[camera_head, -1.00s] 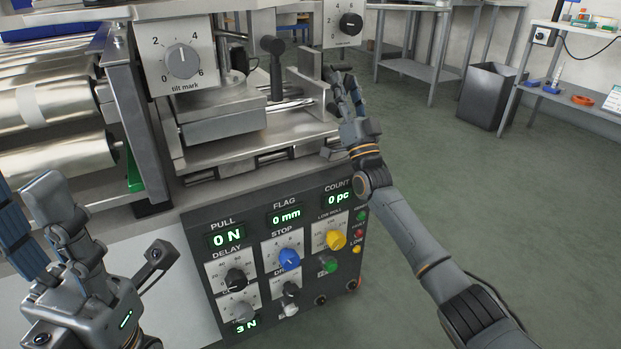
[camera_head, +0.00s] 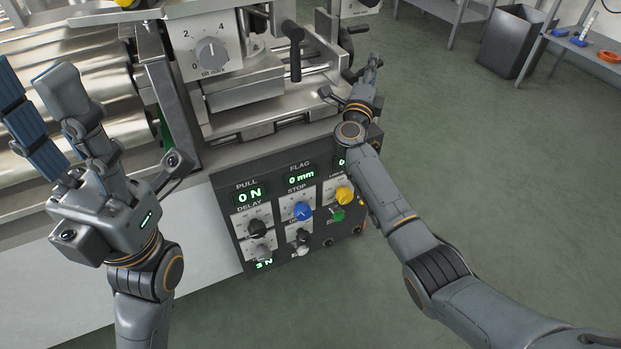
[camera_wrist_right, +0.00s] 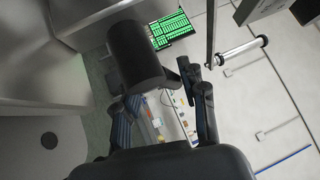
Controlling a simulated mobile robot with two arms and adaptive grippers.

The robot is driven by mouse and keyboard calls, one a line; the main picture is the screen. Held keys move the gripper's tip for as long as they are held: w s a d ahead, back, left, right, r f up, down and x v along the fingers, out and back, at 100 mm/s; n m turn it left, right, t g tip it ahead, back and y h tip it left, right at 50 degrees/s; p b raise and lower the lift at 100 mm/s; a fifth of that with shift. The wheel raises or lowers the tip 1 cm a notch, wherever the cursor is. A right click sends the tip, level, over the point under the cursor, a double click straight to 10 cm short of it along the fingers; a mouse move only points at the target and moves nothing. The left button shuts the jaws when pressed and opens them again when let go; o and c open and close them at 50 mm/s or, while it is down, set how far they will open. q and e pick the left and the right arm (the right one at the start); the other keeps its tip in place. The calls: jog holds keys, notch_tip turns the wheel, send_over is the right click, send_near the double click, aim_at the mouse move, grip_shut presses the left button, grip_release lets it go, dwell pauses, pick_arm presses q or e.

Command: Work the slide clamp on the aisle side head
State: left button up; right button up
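The labeller's head at the aisle side carries a tilt mark dial (camera_head: 211,54) and a black lever handle (camera_head: 293,50). Another dark handle (camera_head: 347,40) stands at the machine's right end; I cannot tell which one is the slide clamp. My right gripper (camera_head: 371,64) is just below and right of that end handle, partly overlapping itself in the head view. In the right wrist view, a thick black cylindrical handle (camera_wrist_right: 135,57) lies just beyond its parted fingers (camera_wrist_right: 165,100), not visibly gripped. My left gripper (camera_head: 32,76) is open and empty at the left.
The control panel (camera_head: 247,170) with knobs and displays sits below the head. Metal rollers (camera_head: 75,80) lie at the left. Green floor (camera_head: 470,150) is clear at right. A dark bin (camera_head: 512,40) and a shelf stand at the back right.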

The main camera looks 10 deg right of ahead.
jog(key=shift+f+m+g+p, duration=0.1)
jog(key=shift+m+g+p, duration=0.25)
jog(key=shift+m, duration=0.15)
jog(key=s+a+n+t+y+p, duration=0.4)
jog(key=s+a+n+y, duration=0.75)
jog(key=s, duration=0.55)
jog(key=s+a+f+n+g+y, duration=0.6)
jog(key=s+f+n+g, duration=0.2)
jog(key=s+n, duration=0.3)
jog(key=shift+f, duration=0.75)
jog(key=shift+a+n, duration=0.1)
jog(key=shift+n, duration=0.15)
